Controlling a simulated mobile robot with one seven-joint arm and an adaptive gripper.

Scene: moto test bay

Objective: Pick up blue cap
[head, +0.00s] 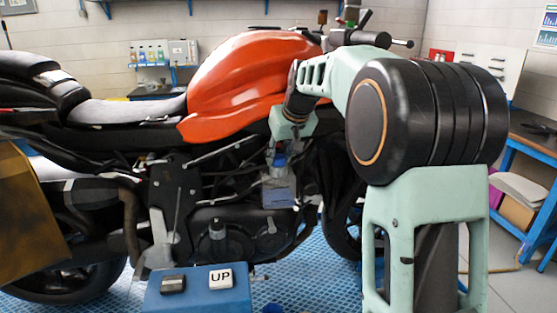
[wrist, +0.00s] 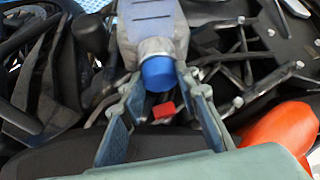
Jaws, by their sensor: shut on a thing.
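The blue cap (wrist: 158,73) sits at the end of a grey metal neck in the wrist view, between the two fingers of my gripper (wrist: 157,90). The fingers are closed around the cap and neck area, one on each side. In the head view the blue cap (head: 279,160) shows small under my gripper (head: 281,148), in front of the motorcycle's engine. The cap appears still on the neck; I cannot tell whether it is loose.
The motorcycle (head: 245,80) with its orange tank fills the middle of the head view. A blue box (head: 200,292) with an "UP" button stands in front. A brown panel (head: 28,215) is at the left. A blue workbench (head: 525,160) stands at the right.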

